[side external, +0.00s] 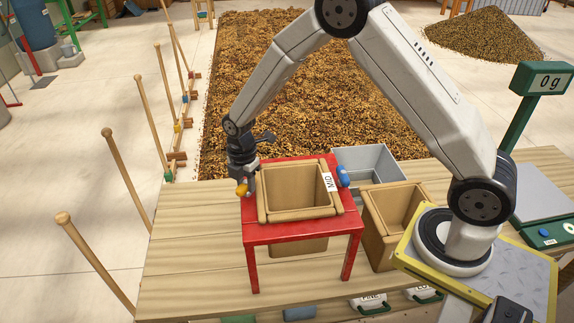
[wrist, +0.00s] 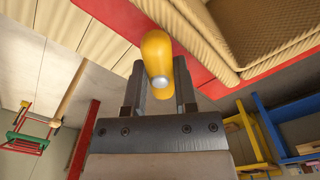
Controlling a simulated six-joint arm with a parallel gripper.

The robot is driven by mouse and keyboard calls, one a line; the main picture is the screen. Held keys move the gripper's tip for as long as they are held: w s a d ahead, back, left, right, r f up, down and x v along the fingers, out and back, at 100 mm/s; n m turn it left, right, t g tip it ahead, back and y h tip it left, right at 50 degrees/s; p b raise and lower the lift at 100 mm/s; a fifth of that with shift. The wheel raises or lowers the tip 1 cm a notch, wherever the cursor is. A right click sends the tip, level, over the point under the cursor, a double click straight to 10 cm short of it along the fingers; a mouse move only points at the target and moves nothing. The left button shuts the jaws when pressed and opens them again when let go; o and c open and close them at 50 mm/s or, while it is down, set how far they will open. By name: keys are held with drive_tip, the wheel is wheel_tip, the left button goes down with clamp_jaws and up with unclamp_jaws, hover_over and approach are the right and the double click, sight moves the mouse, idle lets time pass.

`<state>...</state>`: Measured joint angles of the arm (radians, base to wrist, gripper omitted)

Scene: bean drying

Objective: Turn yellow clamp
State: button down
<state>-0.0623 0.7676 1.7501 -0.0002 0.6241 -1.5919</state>
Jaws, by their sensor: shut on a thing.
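The yellow clamp (side external: 242,188) sits on the left side of the red stand (side external: 262,234), beside the wooden box (side external: 297,213) held in the stand. My gripper (side external: 245,180) reaches down to it from above. In the wrist view the yellow clamp (wrist: 157,57) is a rounded handle with a pale metal end, and it lies between the two dark fingers of my gripper (wrist: 159,88), which are shut on it. A blue clamp (side external: 343,176) is on the right side of the stand. The far end of the yellow clamp is hidden.
The box carries a "MID" label (side external: 327,182). A grey bin (side external: 366,160) and another wooden box (side external: 388,236) stand to the right on the wooden table (side external: 195,262). A scale (side external: 540,195) reading 0 g is at the far right. The table left of the stand is clear.

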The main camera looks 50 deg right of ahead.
sight(246, 182)
drive_tip(key=m, duration=0.5)
drive_tip(key=shift+m, duration=2.5)
drive_tip(key=shift+c, duration=2)
unclamp_jaws()
drive_tip(key=shift+r, duration=0.2)
drive_tip(key=shift+r, duration=3.75)
